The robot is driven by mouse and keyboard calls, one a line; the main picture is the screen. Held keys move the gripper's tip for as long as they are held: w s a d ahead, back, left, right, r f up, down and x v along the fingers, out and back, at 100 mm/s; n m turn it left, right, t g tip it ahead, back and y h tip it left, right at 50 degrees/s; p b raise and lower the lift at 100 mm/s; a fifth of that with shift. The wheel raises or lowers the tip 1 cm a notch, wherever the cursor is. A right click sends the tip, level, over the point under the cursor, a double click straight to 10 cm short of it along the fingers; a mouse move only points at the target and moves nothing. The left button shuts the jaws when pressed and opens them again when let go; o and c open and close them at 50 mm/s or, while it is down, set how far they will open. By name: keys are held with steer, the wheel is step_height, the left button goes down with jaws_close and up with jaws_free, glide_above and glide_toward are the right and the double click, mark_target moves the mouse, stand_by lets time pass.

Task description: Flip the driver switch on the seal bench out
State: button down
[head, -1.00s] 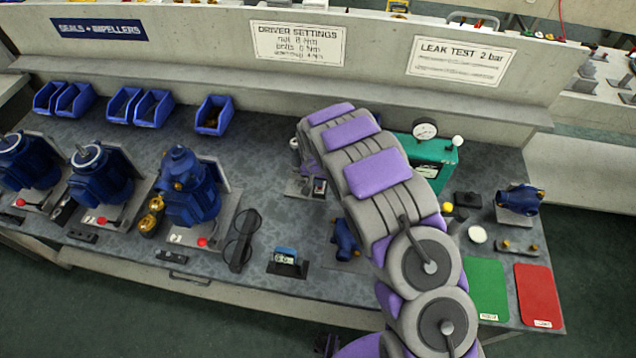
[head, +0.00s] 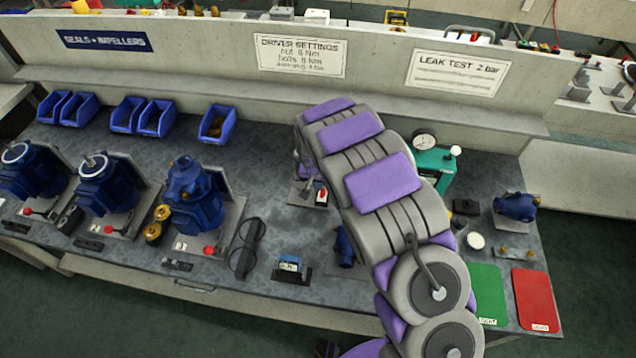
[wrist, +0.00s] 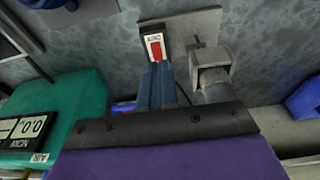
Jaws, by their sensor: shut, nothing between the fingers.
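The driver switch is a small box with a red rocker on a white face (wrist: 155,46), on a grey plate in the upper middle of the wrist view. In the head view the switch (head: 321,196) shows as a small red and white patch just left of my arm. My gripper (wrist: 156,68) is shut and empty. Its fingertips are at the lower edge of the red rocker in the wrist view; whether they touch it I cannot tell. In the head view my arm hides the gripper.
A grey bracket (wrist: 211,66) stands right of the switch. The green leak tester (wrist: 77,115) is at the left of the wrist view, and in the head view (head: 436,163) right of my arm. A blue pump part (head: 345,247) lies in front of the switch.

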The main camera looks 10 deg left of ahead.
steer(key=s+r, duration=0.2)
steer(key=r, duration=0.1)
steer(key=s+r+p, duration=0.1)
steer(key=r, duration=0.1)
steer(key=shift+s+d, duration=0.15)
steer(key=shift+d, duration=0.15)
steer(key=shift+a+f, duration=0.1)
